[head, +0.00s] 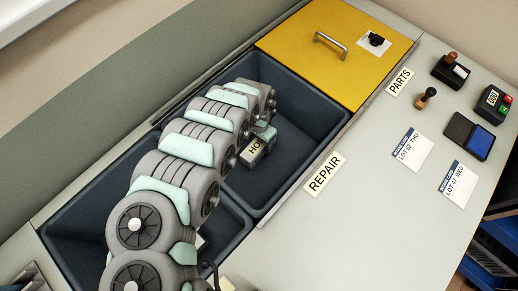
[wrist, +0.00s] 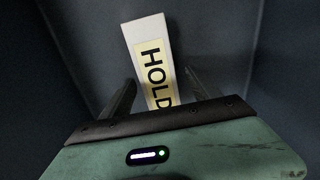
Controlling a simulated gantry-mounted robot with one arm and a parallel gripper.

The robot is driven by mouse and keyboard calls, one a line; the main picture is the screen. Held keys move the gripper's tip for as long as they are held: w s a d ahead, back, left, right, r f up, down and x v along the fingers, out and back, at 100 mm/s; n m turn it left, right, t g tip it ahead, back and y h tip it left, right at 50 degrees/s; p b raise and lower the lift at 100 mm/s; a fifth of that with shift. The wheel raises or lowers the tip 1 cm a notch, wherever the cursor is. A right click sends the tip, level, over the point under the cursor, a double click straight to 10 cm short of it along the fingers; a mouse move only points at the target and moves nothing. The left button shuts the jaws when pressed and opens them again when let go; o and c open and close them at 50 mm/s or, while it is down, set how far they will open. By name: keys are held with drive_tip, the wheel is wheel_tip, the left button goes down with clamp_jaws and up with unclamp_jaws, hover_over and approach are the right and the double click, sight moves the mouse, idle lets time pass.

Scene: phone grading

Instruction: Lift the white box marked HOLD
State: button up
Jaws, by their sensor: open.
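The white box marked HOLD (wrist: 151,35) lies in a dark bin, seen in the wrist view. Its yellow label faces up and its near end is hidden by my gripper's body. My gripper (wrist: 158,88) is open, with one finger on each side of the box. I cannot tell whether the fingers touch it.
The bin (head: 330,95) by the REPAIR label (head: 324,174) has walls close around my gripper. A second dark bin (head: 75,238) lies nearer. A yellow lid (head: 300,45) with a handle covers the far bin. Stamps, an ink pad (head: 468,135) and lot cards stand on the right counter.

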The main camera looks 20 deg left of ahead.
drive_tip(key=shift+w+f, duration=0.1)
drive_tip(key=shift+f, duration=0.4)
drive_tip(key=f+b, duration=0.2)
drive_tip(key=f, duration=0.1)
drive_tip(key=f+b, duration=0.1)
drive_tip(key=f, duration=0.1)
drive_tip(key=shift+s+d, duration=0.1)
drive_tip(key=shift+s, duration=0.25)
drive_tip(key=shift+r, duration=0.15)
drive_tip(key=shift+w, duration=0.1)
clamp_jaws()
